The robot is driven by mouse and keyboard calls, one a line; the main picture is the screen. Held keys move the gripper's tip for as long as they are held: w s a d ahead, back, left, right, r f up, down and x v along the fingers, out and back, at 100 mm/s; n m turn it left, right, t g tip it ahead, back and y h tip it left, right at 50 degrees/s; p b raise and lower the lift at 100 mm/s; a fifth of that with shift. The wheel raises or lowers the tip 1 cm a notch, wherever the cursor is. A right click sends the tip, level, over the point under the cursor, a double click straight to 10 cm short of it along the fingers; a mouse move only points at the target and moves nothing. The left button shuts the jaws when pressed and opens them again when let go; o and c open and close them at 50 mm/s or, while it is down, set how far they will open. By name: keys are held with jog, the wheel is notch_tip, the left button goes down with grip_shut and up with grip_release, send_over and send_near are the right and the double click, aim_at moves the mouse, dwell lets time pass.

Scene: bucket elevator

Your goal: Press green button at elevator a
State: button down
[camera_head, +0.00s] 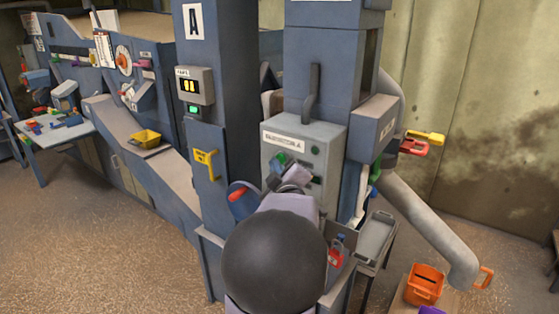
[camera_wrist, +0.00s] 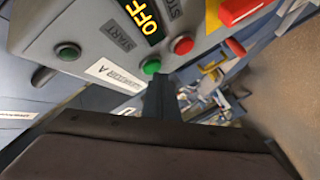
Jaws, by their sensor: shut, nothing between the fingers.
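The grey control box (camera_head: 325,145) with a white label stands at the centre of the head view. In the wrist view its panel (camera_wrist: 90,20) shows an OFF display (camera_wrist: 143,14), START and STOP labels, and a label with an "A" (camera_wrist: 113,76). A bright green button (camera_wrist: 151,66) sits beside that label. A darker green button (camera_wrist: 67,50) is near START. A red button (camera_wrist: 182,45) is near STOP. My gripper (camera_wrist: 160,88) is shut and empty, its tip close below the bright green button. I cannot tell whether they touch. My arm hides part of the box in the head view.
A grey pipe (camera_head: 425,215) slopes down at right towards an orange bucket (camera_head: 424,284). Open floor lies at front left.

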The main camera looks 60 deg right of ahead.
jog(key=shift+d, duration=0.4)
dwell(0.5)
jog(key=shift+a, duration=0.15)
jog(key=shift+a+b, duration=0.5)
jog(key=shift+a, duration=0.2)
dwell(0.3)
jog(key=shift+a+b, duration=1.2)
jog(key=shift+a, duration=1.3)
jog(key=shift+f, duration=0.1)
